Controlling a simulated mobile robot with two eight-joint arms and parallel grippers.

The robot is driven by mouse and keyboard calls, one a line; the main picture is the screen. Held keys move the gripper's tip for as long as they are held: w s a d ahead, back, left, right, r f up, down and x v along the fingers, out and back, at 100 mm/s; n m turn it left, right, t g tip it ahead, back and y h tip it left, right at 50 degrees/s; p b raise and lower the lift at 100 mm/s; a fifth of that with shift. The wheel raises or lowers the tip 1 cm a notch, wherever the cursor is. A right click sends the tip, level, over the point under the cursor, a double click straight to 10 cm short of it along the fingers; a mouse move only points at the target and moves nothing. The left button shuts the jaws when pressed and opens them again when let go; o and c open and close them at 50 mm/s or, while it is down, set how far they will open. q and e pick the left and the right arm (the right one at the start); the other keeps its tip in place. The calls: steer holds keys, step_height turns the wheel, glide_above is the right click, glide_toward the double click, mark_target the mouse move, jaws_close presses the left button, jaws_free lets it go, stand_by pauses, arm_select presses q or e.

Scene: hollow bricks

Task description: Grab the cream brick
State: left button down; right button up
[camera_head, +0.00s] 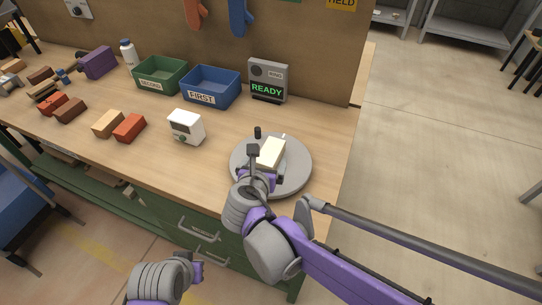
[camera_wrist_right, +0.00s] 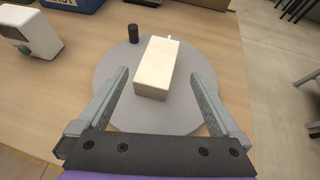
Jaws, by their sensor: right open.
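The cream brick (camera_head: 271,152) lies on a round grey plate (camera_head: 297,178) at the right end of the workbench. In the right wrist view the brick (camera_wrist_right: 157,68) sits ahead of and between my right gripper's fingers, with its near end just reaching between the fingertips. My right gripper (camera_wrist_right: 158,76) is open, with a gap on both sides of the brick and no contact visible. In the head view the right gripper (camera_head: 265,165) is over the plate and partly covers the brick. My left arm shows at the bottom left, but its fingers cannot be made out.
A small dark peg (camera_head: 257,132) stands on the plate behind the brick. A white box device (camera_head: 186,127) stands left of the plate. Green (camera_head: 160,75) and blue (camera_head: 211,87) bins and a READY display (camera_head: 268,80) line the back. Several red and tan bricks lie further left.

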mark_target(270, 151)
steer(key=x, duration=0.6)
steer(key=shift+w+a, duration=0.1)
jaws_close()
stand_by(0.4)
